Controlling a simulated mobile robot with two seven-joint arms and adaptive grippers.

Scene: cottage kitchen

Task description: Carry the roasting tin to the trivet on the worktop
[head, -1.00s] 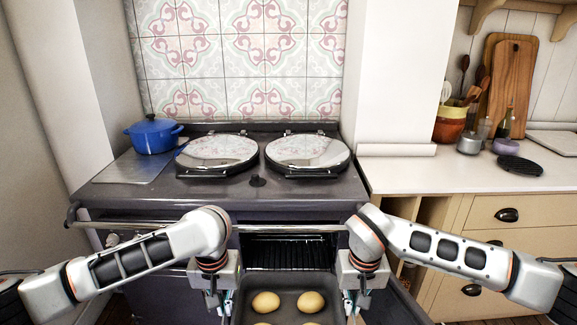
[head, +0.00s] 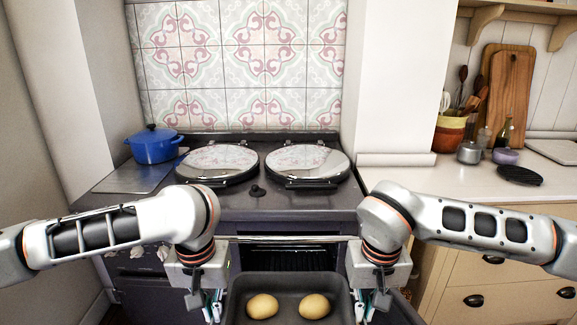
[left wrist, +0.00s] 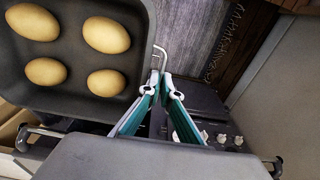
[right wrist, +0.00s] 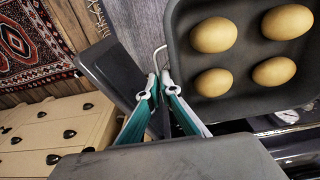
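The dark grey roasting tin (head: 288,282) is at the bottom centre of the head view, in front of the oven. It holds several pale brown, egg-shaped items. A wire handle sticks out at each side. My left gripper (head: 212,308) is shut on the left handle, which shows between its fingertips in the left wrist view (left wrist: 161,82). My right gripper (head: 364,306) is shut on the right handle, as the right wrist view (right wrist: 158,78) shows. The tin looks about level. The black round trivet (head: 519,174) lies bare on the worktop (head: 450,182) at the right.
The oven (head: 285,256) is open behind the tin. The range has two closed round lids (head: 217,160) and a blue pot (head: 154,145). The worktop's front left part is clear.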

